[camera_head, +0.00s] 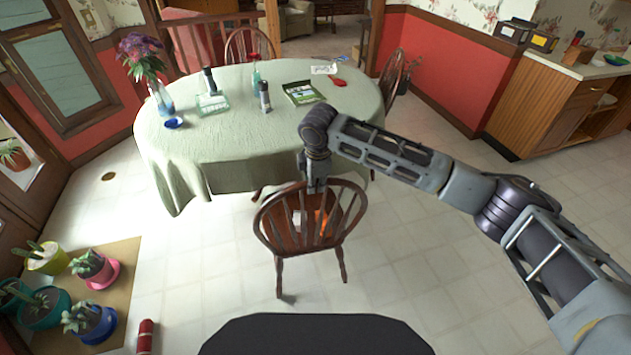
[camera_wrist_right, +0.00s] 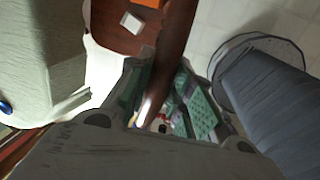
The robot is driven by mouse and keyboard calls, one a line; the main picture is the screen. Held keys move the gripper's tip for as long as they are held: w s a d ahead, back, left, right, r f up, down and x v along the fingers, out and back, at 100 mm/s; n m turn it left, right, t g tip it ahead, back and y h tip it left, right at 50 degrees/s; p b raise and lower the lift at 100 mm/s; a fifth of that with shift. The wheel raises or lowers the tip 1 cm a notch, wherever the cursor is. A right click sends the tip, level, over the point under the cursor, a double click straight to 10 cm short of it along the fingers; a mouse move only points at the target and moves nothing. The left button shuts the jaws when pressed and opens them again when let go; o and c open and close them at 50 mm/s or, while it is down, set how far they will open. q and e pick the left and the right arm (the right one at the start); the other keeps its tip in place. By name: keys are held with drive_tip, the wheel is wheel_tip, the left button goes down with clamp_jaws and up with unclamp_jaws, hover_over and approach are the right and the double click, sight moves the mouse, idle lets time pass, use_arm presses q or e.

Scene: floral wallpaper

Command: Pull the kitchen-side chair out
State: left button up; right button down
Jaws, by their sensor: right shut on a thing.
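A dark brown spindle-back wooden chair (camera_head: 312,236) stands upright on the near side of the round table (camera_head: 160,135), its back towards me. My right gripper (camera_head: 317,187) is at the top of its curved back rail. In the right wrist view, the gripper (camera_wrist_right: 163,88) is shut on this chair's wooden rail (camera_wrist_right: 172,42), which runs between the fingers. The seat shows beyond it with a small white thing on it. A second chair (camera_head: 392,78) stands at the table's right, towards the wooden counter. A third chair (camera_head: 249,44) is at the far side. My left gripper is not in view.
The table has a pale green cloth, a flower vase (camera_head: 160,97), bottles and a book (camera_head: 302,92). Potted plants (camera_head: 95,265) stand on a mat at the lower left, near a red cylinder (camera_head: 145,336). A wooden counter (camera_head: 560,105) is at right. Floor around the near chair is clear.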

drive_tip(key=shift+r, duration=0.15)
drive_tip(key=c, duration=1.3)
unclamp_jaws()
drive_tip(key=shift+s+d+r, duration=0.1)
drive_tip(key=shift+s+r, duration=0.3)
drive_tip(key=shift+r, duration=1.55)
drive_tip(key=shift+s+d+r, duration=0.1)
drive_tip(key=shift+s+r, duration=0.3)
drive_tip(key=shift+r, duration=1.5)
drive_tip(key=shift+s+d+r, duration=0.1)
drive_tip(key=shift+s+r, duration=0.3)
drive_tip(key=shift+r, duration=1.55)
